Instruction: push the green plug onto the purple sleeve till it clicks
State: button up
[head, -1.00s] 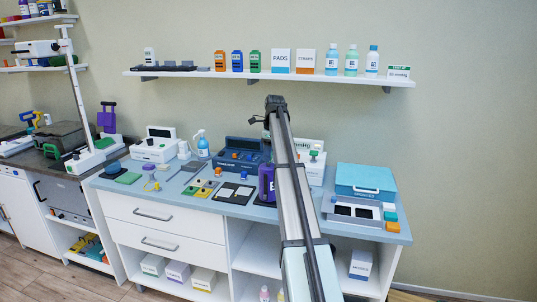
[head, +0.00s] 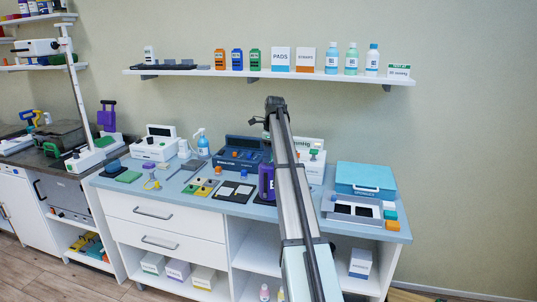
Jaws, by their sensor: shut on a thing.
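My arm rises across the picture, and its top joint stands in front of the wall. My gripper is hidden behind the arm, so its fingers and what they hold do not show. A small green piece (head: 314,156), possibly the green plug, shows at the white box right of the arm. A small purple piece (head: 148,166), possibly the purple sleeve, shows in front of the white device at the left of the counter. Both are too small to identify surely, and no join between plug and sleeve can be seen.
A purple labelled container (head: 266,183) stands close left of my arm. A dark blue device (head: 240,150) is behind it. A blue case (head: 364,180) and a tray (head: 336,216) are at right. A loaded wall shelf (head: 200,72) hangs above the blue counter (head: 285,212).

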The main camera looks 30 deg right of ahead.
jog(key=shift+f, duration=0.8)
dwell(1.9)
dwell(1.3)
jog(key=o, duration=0.9)
jog(key=shift+r, duration=0.1)
jog(key=shift+r, duration=0.1)
jog(key=shift+r, duration=3.4)
jog(key=shift+a, duration=0.1)
